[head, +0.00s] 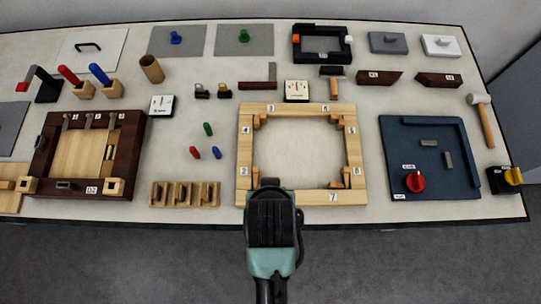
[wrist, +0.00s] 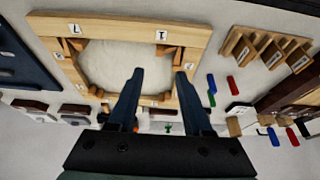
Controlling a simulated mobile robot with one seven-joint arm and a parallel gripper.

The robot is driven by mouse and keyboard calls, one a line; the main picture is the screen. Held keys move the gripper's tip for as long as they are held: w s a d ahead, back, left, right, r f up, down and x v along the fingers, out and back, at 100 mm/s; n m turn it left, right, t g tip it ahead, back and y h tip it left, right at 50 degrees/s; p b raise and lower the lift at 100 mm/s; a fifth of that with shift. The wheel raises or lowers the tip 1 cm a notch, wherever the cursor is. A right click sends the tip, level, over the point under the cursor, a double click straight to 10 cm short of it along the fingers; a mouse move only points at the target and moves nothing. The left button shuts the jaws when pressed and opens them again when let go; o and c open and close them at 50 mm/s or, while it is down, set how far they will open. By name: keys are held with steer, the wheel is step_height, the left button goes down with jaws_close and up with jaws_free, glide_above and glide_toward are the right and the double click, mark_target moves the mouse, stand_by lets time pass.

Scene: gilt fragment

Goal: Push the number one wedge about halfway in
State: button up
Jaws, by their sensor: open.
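A pale wooden frame (head: 300,197) with numbered labels lies on the table, with small wooden wedges at its inner corners. In the wrist view the frame (wrist: 115,27) shows a label 1 (wrist: 162,35) near one corner. A small wooden wedge (wrist: 171,55) sits inside that corner, close to the label. In the head view my arm hides part of this lower-left corner. My gripper (head: 270,183) is over the frame's front rail, left of its middle. In the wrist view my gripper (wrist: 160,72) is open, with nothing between its fingers. How far the wedge is in cannot be told.
A wooden holder (head: 184,194) with slots stands left of the frame, and a dark wooden frame (head: 125,157) lies beyond it. A blue tray (head: 430,185) with a red knob lies at the right. The table's front edge is close to the frame.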

steer(key=x, duration=1.2)
steer(key=shift+w+f, duration=0.1)
steer(key=shift+f, duration=0.1)
steer(key=shift+c, duration=0.2)
jaws_close()
stand_by(0.9)
